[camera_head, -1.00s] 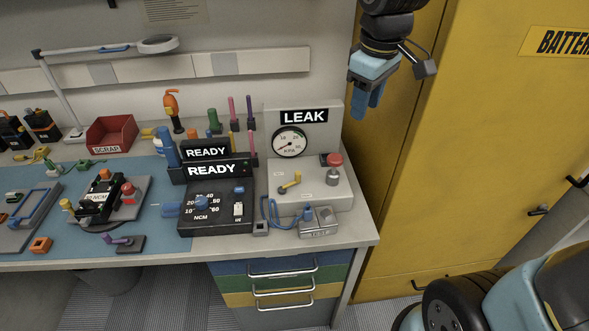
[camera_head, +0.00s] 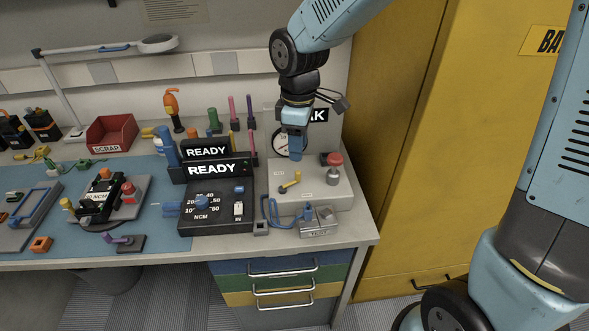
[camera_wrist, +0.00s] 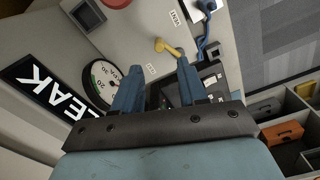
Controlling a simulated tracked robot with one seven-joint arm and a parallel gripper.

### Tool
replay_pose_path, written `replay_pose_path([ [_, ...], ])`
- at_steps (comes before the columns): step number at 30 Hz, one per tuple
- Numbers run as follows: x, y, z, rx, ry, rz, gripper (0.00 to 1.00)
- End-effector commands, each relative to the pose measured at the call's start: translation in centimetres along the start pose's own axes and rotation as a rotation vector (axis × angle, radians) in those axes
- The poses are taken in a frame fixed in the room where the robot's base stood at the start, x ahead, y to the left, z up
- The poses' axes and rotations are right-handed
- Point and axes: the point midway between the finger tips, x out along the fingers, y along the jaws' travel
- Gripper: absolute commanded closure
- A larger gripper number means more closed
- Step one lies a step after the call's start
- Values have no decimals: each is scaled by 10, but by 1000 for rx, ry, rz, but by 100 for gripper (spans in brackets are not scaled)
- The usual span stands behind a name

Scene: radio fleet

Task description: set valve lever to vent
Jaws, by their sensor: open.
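The gripper partly hides the pressure gauge (camera_head: 279,143) and the LEAK sign (camera_head: 319,115).
A red mushroom button (camera_head: 333,160) stands right of the lever. A blue hose (camera_head: 268,212) runs in front of the box to a small grey fixture (camera_head: 318,222). The black READY box (camera_head: 215,215) is close on the left. A yellow cabinet (camera_head: 450,150) stands at the right.

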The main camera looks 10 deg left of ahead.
Motion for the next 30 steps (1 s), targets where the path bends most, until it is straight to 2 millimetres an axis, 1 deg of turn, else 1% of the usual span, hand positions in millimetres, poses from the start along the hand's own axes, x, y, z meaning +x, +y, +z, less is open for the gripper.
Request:
replay_pose_path([
  [1,10,0,0,0,-3,-3,58],
  [7,45,-1,0,-1,-3,-3,58],
  [12,67,0,0,1,-2,-2,58],
  [15,75,0,0,0,-1,-1,58],
  [19,81,0,0,1,0,0,58],
  [27,82,0,0,1,0,1,58],
  [28,82,0,0,1,0,1,59],
  [30,82,0,0,1,0,1,66],
])
